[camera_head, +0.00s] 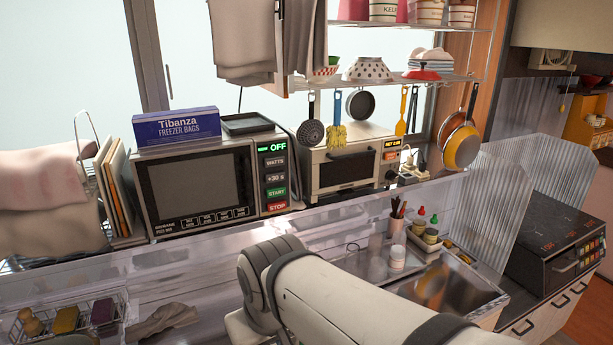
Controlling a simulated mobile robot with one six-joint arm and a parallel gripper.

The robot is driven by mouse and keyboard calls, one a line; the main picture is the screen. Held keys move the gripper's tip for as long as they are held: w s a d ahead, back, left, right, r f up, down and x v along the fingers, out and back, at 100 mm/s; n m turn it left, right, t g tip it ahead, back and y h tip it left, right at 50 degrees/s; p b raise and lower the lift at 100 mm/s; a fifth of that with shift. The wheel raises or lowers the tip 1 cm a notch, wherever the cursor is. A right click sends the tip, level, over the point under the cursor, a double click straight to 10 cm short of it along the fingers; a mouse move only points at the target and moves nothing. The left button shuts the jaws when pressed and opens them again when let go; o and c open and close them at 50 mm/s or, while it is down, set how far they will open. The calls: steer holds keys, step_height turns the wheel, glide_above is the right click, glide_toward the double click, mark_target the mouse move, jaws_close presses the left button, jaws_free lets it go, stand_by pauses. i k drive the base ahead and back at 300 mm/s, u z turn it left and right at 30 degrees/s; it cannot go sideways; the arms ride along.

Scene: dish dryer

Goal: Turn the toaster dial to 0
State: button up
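The toaster (310,158) is a light metal box oven on the shelf by the window, right of the microwave. Its dark glass door (347,169) is closed. On the right of its front is a panel with a small lit orange display (391,143), too small to read surely. A small round dial (391,174) seems to sit low on that panel; its setting cannot be read. My arm crosses the lower middle of the view, below and in front of the toaster and apart from it. My gripper is not in view.
A microwave (195,187) showing OFF stands left of the toaster, with a blue freezer bag box (176,127) on top. Utensils and pans (361,104) hang above the toaster. A plug and cable (408,172) lie close to its right side.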

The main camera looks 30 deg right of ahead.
mark_target(390, 175)
steer(key=u, duration=0.55)
steer(key=k, duration=1.75)
steer(key=z, duration=1.1)
steer(key=i, duration=1.7)
steer(key=z, duration=0.05)
